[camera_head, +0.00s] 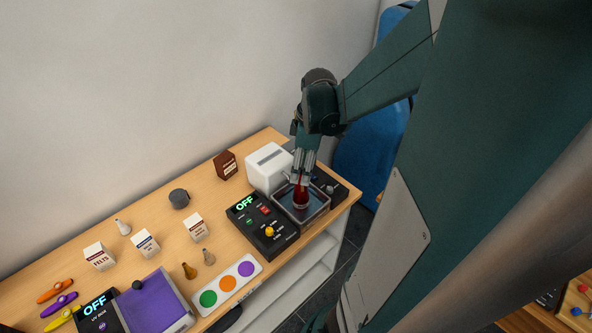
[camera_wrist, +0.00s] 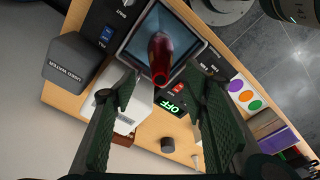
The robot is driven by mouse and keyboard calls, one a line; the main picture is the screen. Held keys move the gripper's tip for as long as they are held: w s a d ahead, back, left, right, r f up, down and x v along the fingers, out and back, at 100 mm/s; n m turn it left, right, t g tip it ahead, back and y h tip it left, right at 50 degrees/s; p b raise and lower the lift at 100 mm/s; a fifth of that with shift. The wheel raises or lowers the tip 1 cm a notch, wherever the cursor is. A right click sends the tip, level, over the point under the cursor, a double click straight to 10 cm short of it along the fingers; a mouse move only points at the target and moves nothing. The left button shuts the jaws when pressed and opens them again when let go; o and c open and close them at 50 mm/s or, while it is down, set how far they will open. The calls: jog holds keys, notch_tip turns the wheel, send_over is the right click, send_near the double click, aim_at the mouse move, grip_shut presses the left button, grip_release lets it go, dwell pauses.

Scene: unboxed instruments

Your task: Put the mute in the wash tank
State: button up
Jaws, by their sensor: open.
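The mute is a dark red, bottle-like piece (camera_head: 301,195), seen inside the outline of the wash tank (camera_head: 324,207). In the wrist view the mute (camera_wrist: 160,55) points its narrow end toward the camera, and the tank's pale rim (camera_wrist: 203,47) surrounds its wide end. Whether it touches the tank floor cannot be told. My gripper (camera_head: 303,178) is just above the mute. In the wrist view its two fingers are spread wide (camera_wrist: 165,85), with gaps to the mute on both sides.
A black control box reading OFF (camera_head: 265,232) adjoins the tank at left. A white box (camera_head: 265,165) stands behind it. A grey used water box (camera_wrist: 75,65) shows in the wrist view. Small cartons, cones, a purple-topped tray (camera_head: 155,305) and a colour-dot panel (camera_head: 228,283) fill the table's left.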

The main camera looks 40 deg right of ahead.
jog(key=shift+s+d+r, duration=0.1)
jog(key=shift+r, duration=0.85)
jog(key=shift+s+d+r, duration=0.1)
jog(key=shift+r, duration=0.8)
jog(key=shift+a, duration=0.1)
jog(key=a+r+m+t, duration=0.3)
jog(key=a+r, duration=0.2)
jog(key=a, duration=0.8)
jog(key=s+a+r+m+t, duration=0.1)
jog(key=a+r+m+t, duration=0.2)
jog(key=a, duration=1)
notch_tip(320, 180, up, 2)
jog(key=shift+s+a+r+m+h, duration=0.15)
jog(key=shift+s+a+m+h, duration=0.2)
jog(key=shift+m, duration=0.45)
